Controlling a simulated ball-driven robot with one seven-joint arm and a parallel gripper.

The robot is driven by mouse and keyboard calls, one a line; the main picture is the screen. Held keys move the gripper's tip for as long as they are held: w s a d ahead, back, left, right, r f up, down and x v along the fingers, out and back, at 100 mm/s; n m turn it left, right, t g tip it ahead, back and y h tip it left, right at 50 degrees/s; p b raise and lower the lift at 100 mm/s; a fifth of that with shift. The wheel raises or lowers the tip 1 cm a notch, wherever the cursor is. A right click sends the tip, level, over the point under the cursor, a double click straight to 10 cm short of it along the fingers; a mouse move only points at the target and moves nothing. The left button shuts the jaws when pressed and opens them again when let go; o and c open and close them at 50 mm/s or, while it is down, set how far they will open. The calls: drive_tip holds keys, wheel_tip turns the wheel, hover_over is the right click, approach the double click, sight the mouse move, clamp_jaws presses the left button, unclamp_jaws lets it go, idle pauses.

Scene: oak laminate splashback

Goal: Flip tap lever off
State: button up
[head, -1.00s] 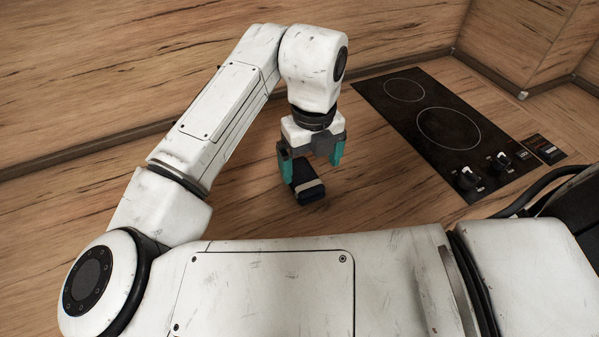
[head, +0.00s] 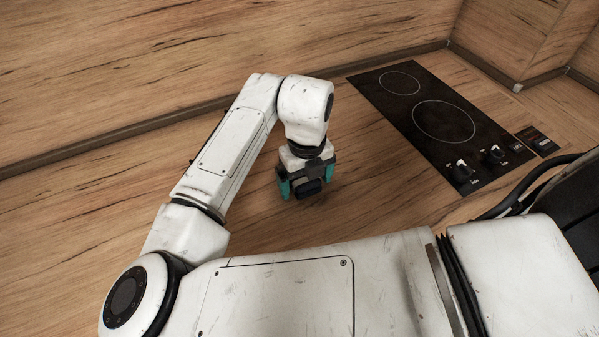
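No tap or lever can be clearly made out in the head view. My gripper (head: 306,182) has teal fingers and points down over the wooden worktop, left of the hob. Its fingers stand apart, one on each side of a dark object (head: 309,188). Only the rounded near end of this object shows; the rest is hidden under my gripper. I cannot tell whether it is the tap lever or whether the fingers touch it.
A black hob (head: 410,100) with two ring outlines and dark knobs (head: 463,170) lies to the right. A wooden splashback (head: 150,60) rises behind my arm. The worktop (head: 390,195) between my gripper and the hob is clear.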

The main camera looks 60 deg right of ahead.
drive_tip(key=c, duration=1.1)
drive_tip(key=shift+r, duration=0.2)
